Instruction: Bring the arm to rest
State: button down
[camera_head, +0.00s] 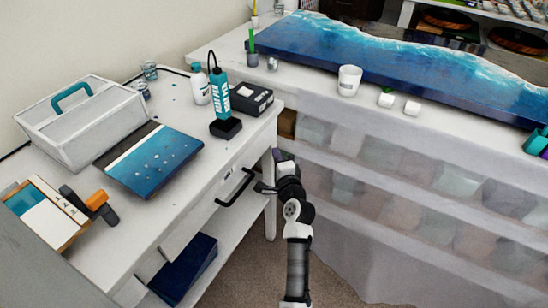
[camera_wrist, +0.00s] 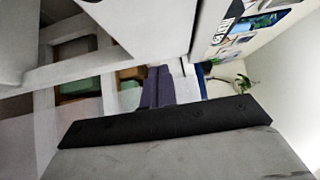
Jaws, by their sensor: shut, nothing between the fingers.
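My arm (camera_head: 298,262) reaches up in front of the gap between the white desk and the long counter, beside the desk's right front leg. My gripper (camera_head: 278,155) is at its upper end, small and partly hidden by the wrist links.
The white desk (camera_head: 150,225) has a black drawer handle (camera_head: 236,187) close left of my wrist. The counter (camera_head: 325,92) holds a blue resin slab (camera_head: 400,75) and a white cup (camera_head: 349,80).

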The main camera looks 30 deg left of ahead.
jog(key=b+v, duration=0.2)
jog(key=v, duration=0.8)
